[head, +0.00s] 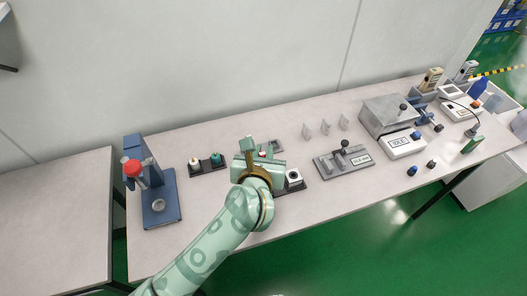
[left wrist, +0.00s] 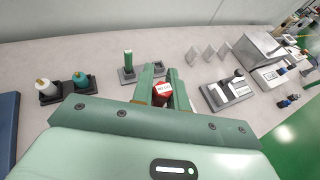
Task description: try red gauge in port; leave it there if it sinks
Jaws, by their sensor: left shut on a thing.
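My left gripper (head: 262,151) is shut on the red gauge (left wrist: 162,91), a short red piece with a white label on its top. The gauge shows between the fingers in the left wrist view (left wrist: 158,78); in the head view the gripper mostly hides it. A white block with a dark round opening (head: 294,176), which looks like the port, sits on a dark base just right of my gripper in the head view. My gripper hides it in the left wrist view. Whether the gauge touches anything below is hidden.
A dark tray (left wrist: 142,74) with an upright green gauge (left wrist: 128,58) stands behind my gripper. A dark holder has white (head: 195,162) and teal (head: 216,158) pieces. A blue stand (head: 160,205) is at left; a grey clamp fixture (head: 342,164) is at right.

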